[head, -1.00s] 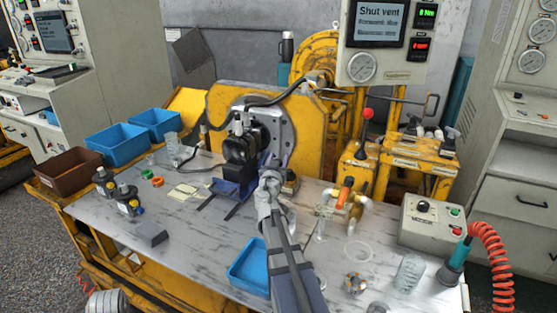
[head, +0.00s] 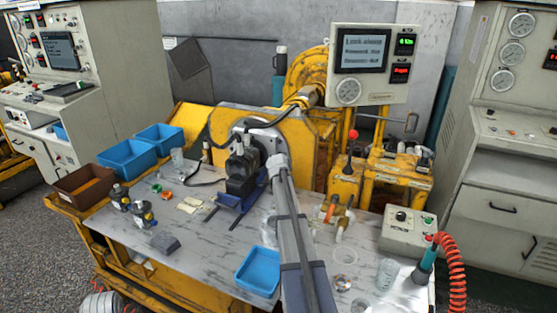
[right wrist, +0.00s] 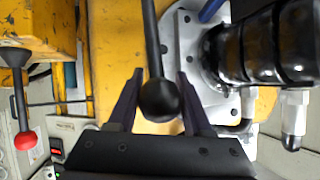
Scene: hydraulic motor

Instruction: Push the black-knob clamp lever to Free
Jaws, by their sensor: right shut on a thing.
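The clamp lever, a dark rod with a round black knob (right wrist: 159,102), hangs down from the top of the right wrist view. The knob sits between the two fingers of my right gripper (right wrist: 160,88), which is shut on it. In the head view my right gripper (head: 277,161) is at the grey mounting plate, just right of the black motor (head: 242,166). The lever is hidden there behind my arm. The motor also shows at the right of the wrist view (right wrist: 262,45). My left gripper is not in view.
A red-knob lever (head: 352,136) stands on the yellow valve block (head: 347,185) to the right; it also shows in the wrist view (right wrist: 25,139). Blue bins (head: 125,160), a blue tray (head: 258,271) and a grey control box (head: 409,232) are around.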

